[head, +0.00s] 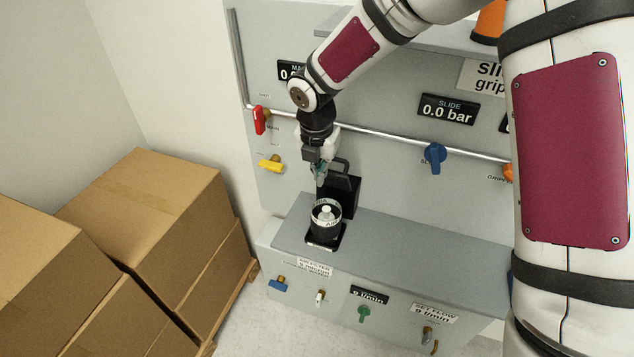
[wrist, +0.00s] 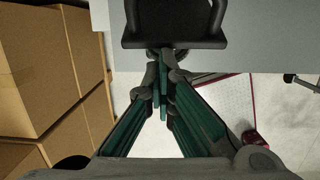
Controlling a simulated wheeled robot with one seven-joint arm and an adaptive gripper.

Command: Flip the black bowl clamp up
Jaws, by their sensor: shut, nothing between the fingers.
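The black clamp (head: 345,183) stands upright behind the black bowl (head: 326,222) on the grey ledge, with a loop-like handle at its top. My gripper (head: 320,180) is shut and empty, pointing down above the bowl, at the left side of the clamp's handle. In the wrist view a black part with two uprights, seemingly the clamp (wrist: 175,41), is at the top, just beyond my closed fingertips (wrist: 161,68). I cannot tell whether the fingers touch it. The bowl is not clearly seen in the wrist view.
A grey panel carries a red lever (head: 259,120), a yellow lever (head: 271,165), a blue knob (head: 434,157) and a horizontal pipe. The ledge (head: 400,245) is clear right of the bowl. Cardboard boxes (head: 150,205) stand at left. My own arm covers the right side.

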